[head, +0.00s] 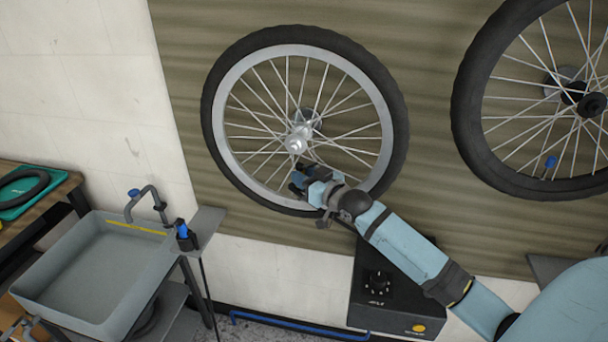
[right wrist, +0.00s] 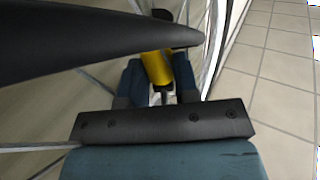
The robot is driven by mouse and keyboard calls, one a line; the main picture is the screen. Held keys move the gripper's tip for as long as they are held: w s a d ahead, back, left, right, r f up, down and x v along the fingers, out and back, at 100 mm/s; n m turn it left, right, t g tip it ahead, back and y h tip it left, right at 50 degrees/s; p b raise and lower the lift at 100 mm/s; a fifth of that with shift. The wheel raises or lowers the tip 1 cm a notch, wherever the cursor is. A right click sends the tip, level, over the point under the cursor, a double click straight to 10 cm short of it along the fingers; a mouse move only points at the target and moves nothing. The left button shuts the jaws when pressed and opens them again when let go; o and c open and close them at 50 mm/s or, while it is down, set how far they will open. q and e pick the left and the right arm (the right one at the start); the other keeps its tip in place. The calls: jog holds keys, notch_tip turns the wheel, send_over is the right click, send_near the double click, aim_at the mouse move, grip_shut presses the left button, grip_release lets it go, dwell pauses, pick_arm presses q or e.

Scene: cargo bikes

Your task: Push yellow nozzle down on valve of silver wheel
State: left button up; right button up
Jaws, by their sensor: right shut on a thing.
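The silver wheel (head: 232,80), with a silver rim and a black tyre, is mounted on the wall panel in the head view. My right gripper (head: 298,182) is at the lower part of its rim, among the spokes. In the right wrist view my right gripper (right wrist: 158,85) is shut on the yellow nozzle (right wrist: 153,66), which sits between the blue fingers. A black tapered part (right wrist: 90,45) crosses in front at the upper left. The valve cannot be made out clearly, so I cannot tell whether the nozzle touches it. My left gripper is out of view.
A second wheel (head: 466,100) with a black rim hangs at the upper right. A black box (head: 395,310) stands below the panel near my right forearm. A grey sink (head: 90,275) with a tap (head: 147,190) is at the lower left. The wall between sink and wheel is clear.

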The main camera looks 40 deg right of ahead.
jog(key=shift+f, duration=0.3)
dwell(0.5)
dwell(0.4)
jog(key=o, duration=1)
jog(key=shift+o, duration=0.2)
jog(key=shift+s, duration=0.1)
jog(key=s+d+p, duration=0.1)
jog(key=s+p, duration=0.3)
jog(key=s, duration=0.5)
jog(key=shift+s+d, duration=0.2)
jog(key=shift+s, duration=0.2)
